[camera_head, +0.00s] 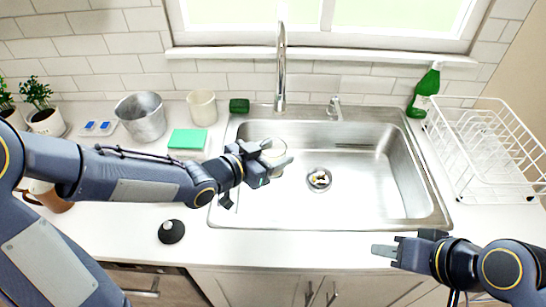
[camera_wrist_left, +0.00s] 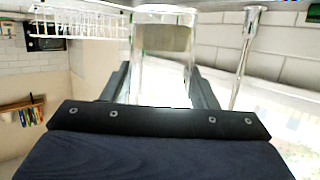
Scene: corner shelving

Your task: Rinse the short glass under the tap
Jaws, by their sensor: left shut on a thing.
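The short glass (camera_head: 276,147) is clear and hard to see in the head view. My left gripper (camera_head: 280,165) is shut on it, over the left part of the steel sink (camera_head: 375,200). In the left wrist view the glass (camera_wrist_left: 163,75) stands between the two fingers. The tall chrome tap (camera_head: 281,70) rises behind the sink, and it also shows in the left wrist view (camera_wrist_left: 244,60) beside the glass. I cannot tell whether the glass is under the spout. No water stream is visible. My right gripper (camera_head: 408,247) is empty at the sink's front right, its fingers apart.
A small lever (camera_head: 335,107) stands right of the tap. A green bottle (camera_head: 422,95) and a white dish rack (camera_head: 490,150) are at right. A metal bucket (camera_head: 142,117), a pale cup (camera_head: 202,108) and a green sponge (camera_head: 188,138) are at left. The sink's right half is clear.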

